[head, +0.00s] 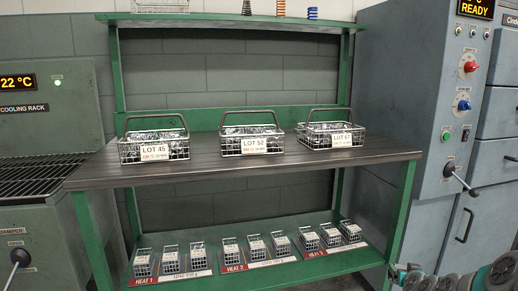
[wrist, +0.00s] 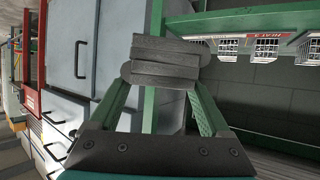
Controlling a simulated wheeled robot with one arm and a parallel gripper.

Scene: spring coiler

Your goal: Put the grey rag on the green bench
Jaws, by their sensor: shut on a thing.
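The green bench (head: 236,171) stands in the middle of the head view, with a dark slatted top and a green frame. Three wire baskets stand along the back of its top, labelled LOT 45 (head: 153,147), LOT 52 (head: 248,145) and LOT 67 (head: 331,135). In the wrist view my gripper (wrist: 165,66) is shut on a dark grey, ribbed, folded thing that looks like the grey rag (wrist: 165,60). The rag is clear of any surface there. Part of the bench's green frame shows at the upper right of the wrist view. The head view does not show the gripper or rag.
The front strip of the bench top is bare. Its lower shelf (head: 330,262) holds several small baskets. A cooling rack (head: 40,175) stands left, a grey-blue cabinet (head: 425,100) with knobs and a lever right. Springs stand on the top shelf (head: 230,20).

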